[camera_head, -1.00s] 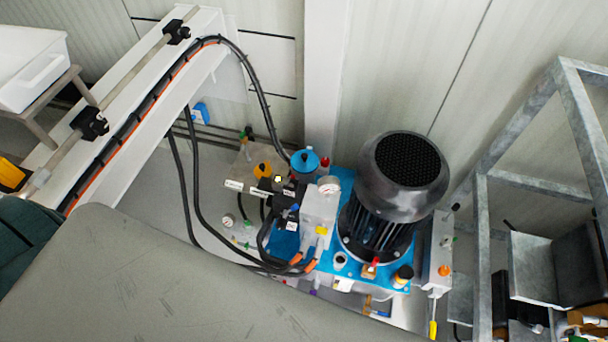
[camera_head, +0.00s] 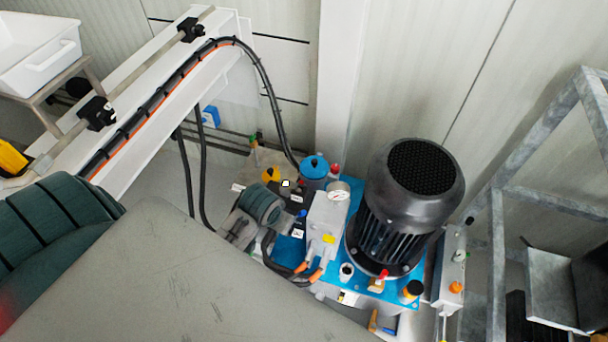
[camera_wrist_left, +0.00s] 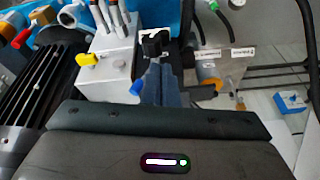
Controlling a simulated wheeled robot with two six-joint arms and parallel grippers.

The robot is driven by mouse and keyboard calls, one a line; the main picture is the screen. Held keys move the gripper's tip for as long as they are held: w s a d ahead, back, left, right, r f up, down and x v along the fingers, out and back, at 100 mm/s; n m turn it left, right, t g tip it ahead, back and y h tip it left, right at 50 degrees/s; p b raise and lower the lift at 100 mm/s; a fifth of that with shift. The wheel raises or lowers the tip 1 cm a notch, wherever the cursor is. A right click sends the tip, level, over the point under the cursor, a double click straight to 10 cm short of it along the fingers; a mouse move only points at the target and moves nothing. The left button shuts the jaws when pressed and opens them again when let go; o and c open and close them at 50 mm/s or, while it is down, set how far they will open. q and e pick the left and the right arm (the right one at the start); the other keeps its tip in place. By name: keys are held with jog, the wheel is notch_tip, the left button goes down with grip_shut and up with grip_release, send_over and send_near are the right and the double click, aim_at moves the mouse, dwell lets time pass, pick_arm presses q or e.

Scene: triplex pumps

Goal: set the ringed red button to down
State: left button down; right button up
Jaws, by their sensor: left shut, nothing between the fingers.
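A small red knob (camera_head: 335,168) shows beside the blue cap of the pump unit in the head view. Another red part (camera_head: 384,273) sits at the motor's foot. No ring is clear around either, so I cannot tell which is the ringed button. A red knob also shows at the upper left of the wrist view (camera_wrist_left: 21,38). My left gripper (camera_wrist_left: 160,72) is shut and empty, its fingers pointing at a black valve block (camera_wrist_left: 155,43). I cannot tell whether they touch it. In the head view my left wrist covers part of the black valves. My right gripper is not in view.
The black motor (camera_head: 405,205) stands right of the grey block with a gauge (camera_head: 339,191). A yellow knob (camera_wrist_left: 86,60) sticks out from that block. Black hoses (camera_head: 265,85) hang behind. A metal frame (camera_head: 497,265) stands at the right.

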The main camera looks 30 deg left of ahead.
pick_arm(q)
jog(key=w+a+r+n, duration=0.1)
jog(key=w+a+r, duration=0.2)
jog(key=w, duration=0.6)
jog(key=w+a+r+n, duration=0.1)
jog(key=w+a+r, duration=0.1)
jog(key=w, duration=0.7)
send_near(301, 182)
jog(key=x, duration=0.5)
jog(key=shift+w, duration=0.1)
jog(key=shift+f, duration=0.35)
jog(key=shift+f, duration=0.1)
